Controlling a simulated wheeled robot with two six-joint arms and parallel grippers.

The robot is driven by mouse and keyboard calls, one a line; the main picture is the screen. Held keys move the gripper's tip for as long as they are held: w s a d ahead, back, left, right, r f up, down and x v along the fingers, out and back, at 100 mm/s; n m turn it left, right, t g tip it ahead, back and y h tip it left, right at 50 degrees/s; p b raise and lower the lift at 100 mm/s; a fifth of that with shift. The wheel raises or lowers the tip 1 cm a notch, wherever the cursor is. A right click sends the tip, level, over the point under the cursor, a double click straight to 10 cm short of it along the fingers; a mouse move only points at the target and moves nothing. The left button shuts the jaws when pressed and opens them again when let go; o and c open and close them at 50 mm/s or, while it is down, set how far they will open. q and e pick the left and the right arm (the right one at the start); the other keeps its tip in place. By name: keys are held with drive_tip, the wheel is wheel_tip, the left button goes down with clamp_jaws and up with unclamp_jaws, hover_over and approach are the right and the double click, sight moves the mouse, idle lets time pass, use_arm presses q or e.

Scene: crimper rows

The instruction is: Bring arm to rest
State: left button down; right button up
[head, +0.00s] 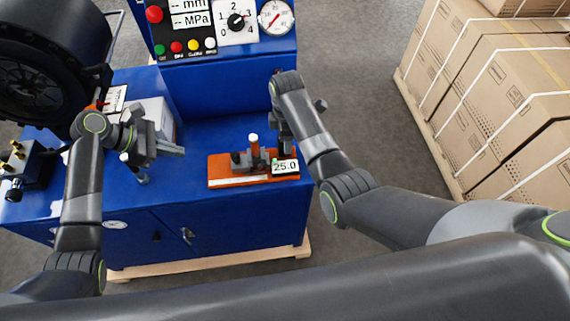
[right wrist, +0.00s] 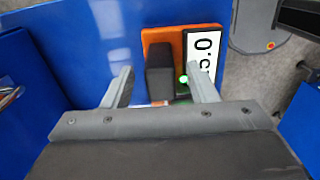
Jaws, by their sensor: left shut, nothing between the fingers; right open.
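My left gripper (head: 172,149) is shut and empty above the left part of the blue bench, in front of a light grey box. Its fingers point right, toward the orange-based gauge (head: 240,182) but apart from it. My right arm reaches in from the right and bends down behind the gauge. Its gripper is largely hidden by its own links in the head view. In the right wrist view my right gripper (right wrist: 160,88) is open, its two fingers apart. The gauge's dark block (right wrist: 160,75) shows between and beyond them; I cannot tell the height gap.
The blue bench (head: 205,240) carries a control panel (head: 180,45) with a dial at the back. A large black wheel-like part (head: 40,75) stands at left. Strapped cartons (head: 500,90) stand on a pallet at right, with open floor between.

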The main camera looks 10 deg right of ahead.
wheel_tip(320, 180, up, 9)
drive_tip(key=shift+r, duration=0.1)
idle(0.3)
